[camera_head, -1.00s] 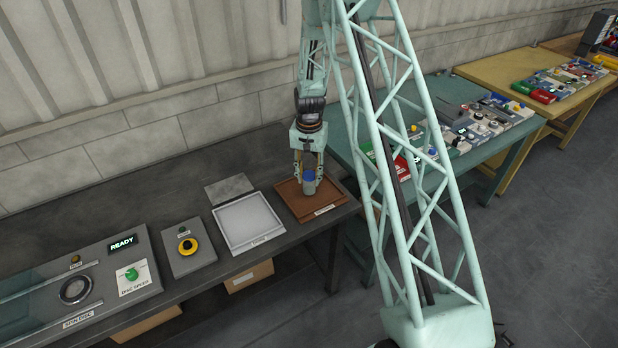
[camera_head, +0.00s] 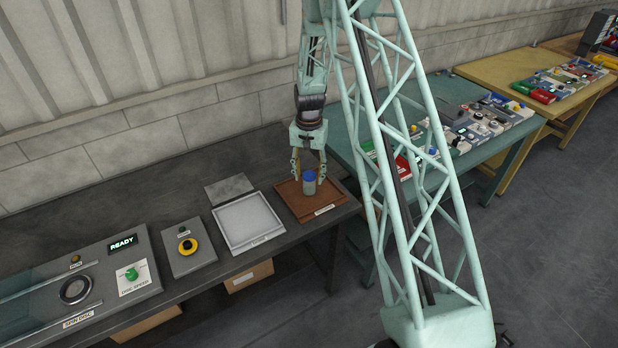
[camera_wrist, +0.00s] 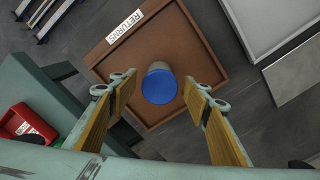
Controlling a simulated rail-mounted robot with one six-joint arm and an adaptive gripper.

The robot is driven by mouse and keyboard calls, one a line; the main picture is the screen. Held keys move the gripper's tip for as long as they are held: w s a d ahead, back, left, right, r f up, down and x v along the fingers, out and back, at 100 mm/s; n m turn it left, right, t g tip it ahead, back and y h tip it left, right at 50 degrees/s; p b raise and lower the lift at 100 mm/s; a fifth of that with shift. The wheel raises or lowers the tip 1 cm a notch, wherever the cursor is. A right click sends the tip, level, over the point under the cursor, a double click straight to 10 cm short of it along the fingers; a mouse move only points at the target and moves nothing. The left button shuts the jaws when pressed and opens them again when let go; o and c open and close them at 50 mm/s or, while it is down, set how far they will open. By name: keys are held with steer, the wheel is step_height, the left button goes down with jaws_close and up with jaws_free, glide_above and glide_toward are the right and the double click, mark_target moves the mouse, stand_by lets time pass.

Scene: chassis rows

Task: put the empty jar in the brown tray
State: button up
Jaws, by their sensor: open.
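The jar (camera_head: 309,184), grey with a blue lid, stands upright in the brown tray (camera_head: 290,208). In the wrist view the jar's blue lid (camera_wrist: 159,87) faces me, and the brown tray (camera_wrist: 200,35) carries a label reading RETURNS. My gripper (camera_head: 309,178) is open above and around the jar. In the wrist view my gripper's fingers (camera_wrist: 160,88) stand apart on both sides of the lid, with a gap on each side. The jar's contents cannot be seen.
A white tray (camera_head: 222,222) lies just left of the brown tray. Further left are a yellow button box (camera_head: 170,250) and a spin disc panel (camera_head: 108,262). A green table (camera_head: 345,140) with several items, including a red one (camera_wrist: 38,125), stands on the right.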

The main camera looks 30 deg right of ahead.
step_height(320, 180, up, 11)
stand_by(0.7)
steer(key=shift+r, duration=0.1)
stand_by(0.5)
steer(key=s+a+r+n+t, duration=0.1)
steer(key=s+a+r, duration=0.45)
steer(key=r, duration=0.45)
steer(key=s+a+r+n, duration=0.2)
steer(key=s+a+r, duration=0.2)
steer(key=s+r, duration=0.5)
steer(key=s+a+r+n+t, duration=0.1)
steer(key=s+a+r, duration=0.3)
steer(key=r, duration=0.8)
steer(key=s+a+r+n, duration=0.1)
steer(key=s+a+r, duration=0.1)
steer(key=s, duration=0.9)
steer(key=s+a+r+n+t, duration=0.1)
steer(key=s+a+r+n, duration=0.1)
steer(key=s, duration=0.8)
steer(key=s+a+r+n, duration=0.1)
steer(key=s+a+r, duration=0.2)
steer(key=s, duration=0.8)
steer(key=shift+s+a+r+t, duration=0.3)
steer(key=shift+a+t, duration=0.1)
steer(key=shift+a, duration=0.55)
steer(key=shift+s, duration=0.1)
